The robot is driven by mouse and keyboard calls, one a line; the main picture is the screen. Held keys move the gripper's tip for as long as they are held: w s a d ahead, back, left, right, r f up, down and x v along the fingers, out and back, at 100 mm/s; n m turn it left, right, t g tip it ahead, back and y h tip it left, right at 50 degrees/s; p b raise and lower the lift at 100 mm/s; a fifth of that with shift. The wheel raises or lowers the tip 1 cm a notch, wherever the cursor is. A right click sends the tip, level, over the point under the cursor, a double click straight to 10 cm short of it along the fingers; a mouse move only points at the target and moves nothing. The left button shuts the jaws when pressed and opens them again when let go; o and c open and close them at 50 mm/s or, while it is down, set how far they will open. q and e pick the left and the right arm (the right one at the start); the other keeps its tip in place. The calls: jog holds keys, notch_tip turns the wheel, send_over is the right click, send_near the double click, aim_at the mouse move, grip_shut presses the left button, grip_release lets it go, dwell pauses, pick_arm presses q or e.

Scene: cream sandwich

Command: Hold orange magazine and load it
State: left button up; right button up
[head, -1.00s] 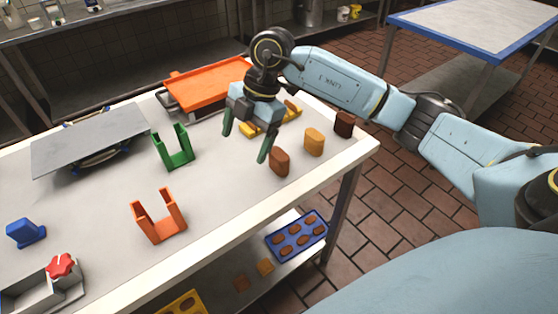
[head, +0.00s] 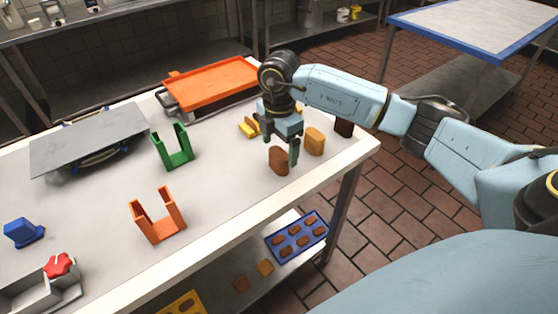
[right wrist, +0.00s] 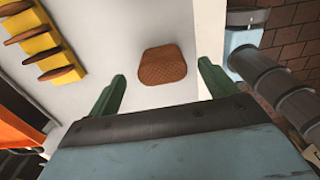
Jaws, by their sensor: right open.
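The orange magazine (head: 160,228), an open-topped U-shaped holder, stands upright and empty near the front edge of the table. A brown biscuit stack (head: 278,161) stands right of it, with a yellow stack (head: 315,141) and a dark brown stack (head: 343,127) farther right. My right gripper (head: 281,148) is open and points down by the brown stack. In the right wrist view the brown biscuit (right wrist: 162,66) lies ahead, between the lines of the two green fingers (right wrist: 162,80), with gaps on both sides. My left gripper is not in view.
A green holder (head: 174,155) stands behind the orange one. An orange tray (head: 212,82) and a grey tilted plate (head: 88,138) are at the back. A yellow rack (right wrist: 38,45) holds several biscuits. A blue piece (head: 24,232) and a grey box with a red knob (head: 58,265) stand left.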

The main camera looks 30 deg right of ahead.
aim_at(279, 153)
notch_tip(279, 153, down, 4)
jog(key=shift+s+a+f, duration=0.1)
jog(key=shift+a+f, duration=0.05)
jog(key=shift+f, duration=0.05)
jog(key=c, duration=1.1)
notch_tip(279, 153, up, 9)
jog(key=shift+r+p, duration=0.1)
jog(key=shift+p, duration=0.2)
jog(key=shift+r, duration=0.45)
jog(key=n, duration=0.3)
jog(key=a+n, duration=0.1)
jog(key=n, duration=0.1)
jog(key=shift+s+n, duration=0.2)
jog(key=shift+n, duration=0.2)
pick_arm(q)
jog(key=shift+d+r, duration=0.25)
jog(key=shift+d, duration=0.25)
pick_arm(e)
jog(key=s+a+m, duration=0.1)
jog(key=a+m, duration=0.1)
jog(key=m, duration=0.6)
jog(key=s+a+m, duration=0.2)
jog(key=a+m, duration=0.1)
jog(key=m, duration=0.5)
jog(key=s+a+m, duration=0.1)
jog(key=a+m, duration=0.2)
jog(key=m, duration=0.5)
jog(key=shift+s+r+m, duration=0.3)
jog(key=shift+s, duration=0.05)
